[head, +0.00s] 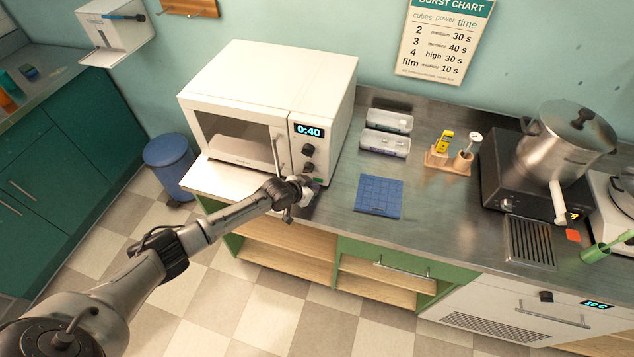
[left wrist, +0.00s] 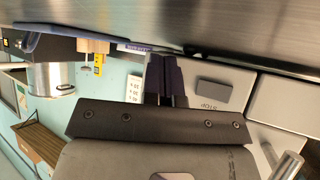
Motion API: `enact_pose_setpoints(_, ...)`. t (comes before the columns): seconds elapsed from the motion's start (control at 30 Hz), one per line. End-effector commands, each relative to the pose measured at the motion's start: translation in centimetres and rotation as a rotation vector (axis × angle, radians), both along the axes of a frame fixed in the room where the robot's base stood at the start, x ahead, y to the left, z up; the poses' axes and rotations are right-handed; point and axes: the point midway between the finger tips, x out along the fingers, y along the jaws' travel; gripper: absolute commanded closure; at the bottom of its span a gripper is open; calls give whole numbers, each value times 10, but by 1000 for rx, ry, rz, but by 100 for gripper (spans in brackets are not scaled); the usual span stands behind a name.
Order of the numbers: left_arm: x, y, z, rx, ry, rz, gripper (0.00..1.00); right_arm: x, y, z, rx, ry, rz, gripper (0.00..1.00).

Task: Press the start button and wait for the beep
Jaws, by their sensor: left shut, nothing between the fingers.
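The white microwave (head: 235,95) stands on the counter, its display (head: 309,131) lit with 0:40. Two dark knobs (head: 308,151) sit below the display. A small green button (head: 319,181) shows low on the control panel, beside my left gripper (head: 305,189). In the left wrist view, my left gripper (left wrist: 165,80) is shut and empty, its fingertips close to the panel. A grey button (left wrist: 213,92) marked STOP is beside the fingers. The start button cannot be made out there; whether the fingertips touch it cannot be told. My right gripper is not in view.
A blue mat (head: 379,197) lies right of the microwave. Behind it are trays (head: 385,142) and a wooden holder (head: 450,160). A steel pot (head: 566,145) stands on a dark cooker (head: 503,177). The counter between microwave and mat is clear.

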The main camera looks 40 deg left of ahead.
Motion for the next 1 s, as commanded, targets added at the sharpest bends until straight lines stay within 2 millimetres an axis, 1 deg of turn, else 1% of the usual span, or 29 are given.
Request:
enact_pose_setpoints(0.2, 4, 4, 2, 8, -9, 1, 100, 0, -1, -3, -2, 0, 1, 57)
enact_pose_setpoints(0.77, 5, 5, 3, 12, -13, 1, 100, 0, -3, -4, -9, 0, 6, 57)
enact_pose_setpoints(1.0, 3, 4, 5, 11, -13, 2, 100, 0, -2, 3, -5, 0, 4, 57)
